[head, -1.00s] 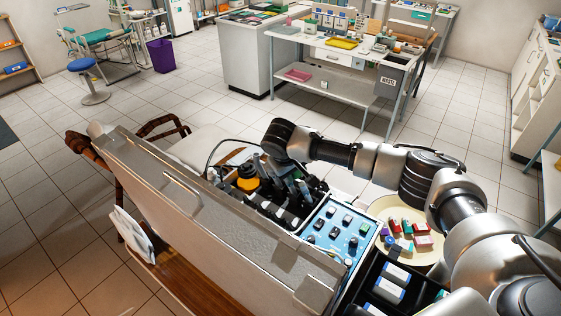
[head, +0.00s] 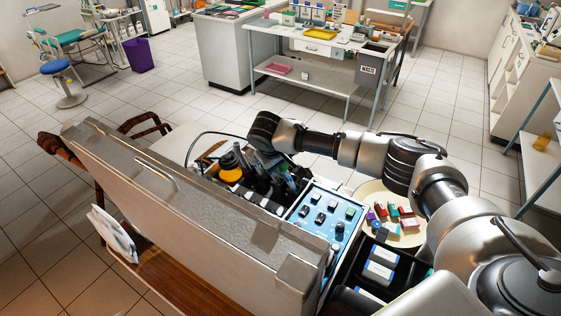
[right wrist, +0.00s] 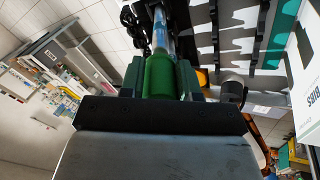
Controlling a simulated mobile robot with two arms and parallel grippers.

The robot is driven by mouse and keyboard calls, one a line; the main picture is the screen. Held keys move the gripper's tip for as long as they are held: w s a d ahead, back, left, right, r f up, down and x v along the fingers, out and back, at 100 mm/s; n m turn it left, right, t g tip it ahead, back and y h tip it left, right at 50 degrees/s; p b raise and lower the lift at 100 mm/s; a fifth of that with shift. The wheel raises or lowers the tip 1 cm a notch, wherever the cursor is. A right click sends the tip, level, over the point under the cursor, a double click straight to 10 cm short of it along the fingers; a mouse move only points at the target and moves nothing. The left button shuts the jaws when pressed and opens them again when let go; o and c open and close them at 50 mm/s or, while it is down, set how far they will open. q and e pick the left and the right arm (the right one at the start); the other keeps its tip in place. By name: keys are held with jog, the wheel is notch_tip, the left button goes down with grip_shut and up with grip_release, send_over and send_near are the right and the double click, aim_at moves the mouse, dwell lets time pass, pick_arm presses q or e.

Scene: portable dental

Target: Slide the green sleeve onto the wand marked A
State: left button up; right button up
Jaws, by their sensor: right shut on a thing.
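The green sleeve (right wrist: 161,78) is between the two fingers of my right gripper (right wrist: 160,80) in the right wrist view. The gripper is shut on it. A pale blue-grey wand (right wrist: 160,38) lies in line with the sleeve, just beyond its far end. I cannot tell whether the sleeve is around the wand's end or only against it, and no letter A is readable. In the head view my right gripper (head: 284,172) points down into the open case (head: 205,205), among dark holders, and its fingertips and the sleeve are hidden. My left gripper is not in view.
A blue control panel (head: 318,214) with dark knobs is right of the holders. A round cream tray (head: 412,238) holds small coloured blocks. A black compartment box (head: 352,293) stands in front. The case's raised lid and a yellow-capped bottle (head: 231,172) are close by.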

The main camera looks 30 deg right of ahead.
aim_at(286, 179)
jog(key=shift+f+p, duration=0.1)
jog(key=shift+p, duration=0.25)
dwell(0.4)
jog(key=shift+f, duration=0.15)
jog(key=shift+b+x, duration=0.75)
jog(key=shift+x, duration=1.05)
jog(key=shift+b+x, duration=0.7)
jog(key=shift+x, duration=0.55)
